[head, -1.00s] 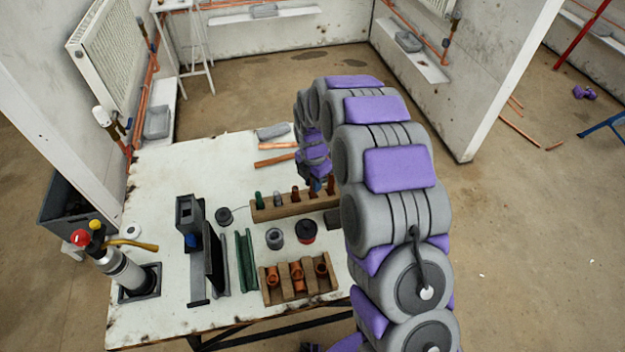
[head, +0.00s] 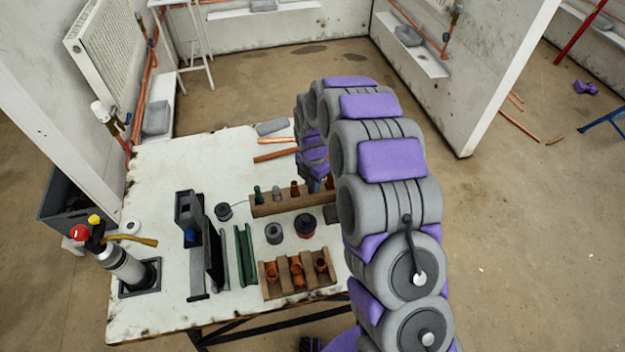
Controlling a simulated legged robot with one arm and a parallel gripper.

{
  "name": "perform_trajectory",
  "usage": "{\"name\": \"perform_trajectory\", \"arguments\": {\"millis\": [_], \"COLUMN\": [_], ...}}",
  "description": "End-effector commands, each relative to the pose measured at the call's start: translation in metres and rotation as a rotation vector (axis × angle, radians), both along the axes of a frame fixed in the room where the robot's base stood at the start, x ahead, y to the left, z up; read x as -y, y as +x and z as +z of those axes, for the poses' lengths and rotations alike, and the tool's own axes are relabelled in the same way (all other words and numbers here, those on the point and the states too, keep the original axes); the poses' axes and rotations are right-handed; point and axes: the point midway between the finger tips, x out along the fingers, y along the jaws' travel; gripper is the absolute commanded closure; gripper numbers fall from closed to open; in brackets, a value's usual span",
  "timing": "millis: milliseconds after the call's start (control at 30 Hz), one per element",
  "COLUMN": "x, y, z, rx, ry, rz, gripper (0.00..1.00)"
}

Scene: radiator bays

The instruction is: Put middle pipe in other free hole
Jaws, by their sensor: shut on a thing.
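A long wooden block (head: 290,204) stands on the white table, with upright pieces in its holes. A green-topped piece (head: 257,195), a grey one (head: 277,193) and a copper-red one (head: 295,189) show from left to right. My gripper (head: 318,184) is at the right part of this block, shut on a pipe there that is mostly hidden by the jaws and my arm. Whether the pipe's lower end is in a hole cannot be seen. The right end holes are also hidden.
A wooden holder (head: 299,276) with copper fittings stands in front. Two spools (head: 274,232) (head: 305,226), a green channel (head: 244,255) and a dark metal stand (head: 207,255) are nearby. A torch bottle (head: 122,266) stands at left. Copper pipes (head: 275,155) lie behind. The table's left back is clear.

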Motion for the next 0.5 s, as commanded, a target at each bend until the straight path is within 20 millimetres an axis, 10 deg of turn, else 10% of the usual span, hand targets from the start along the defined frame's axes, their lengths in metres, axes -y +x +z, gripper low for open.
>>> {"name": "perform_trajectory", "arguments": {"millis": [500], "x": [-0.002], "y": [-0.0007], "z": [-0.0091], "rx": [-0.001], "ry": [-0.001], "rz": [0.0], "gripper": [1.0]}}
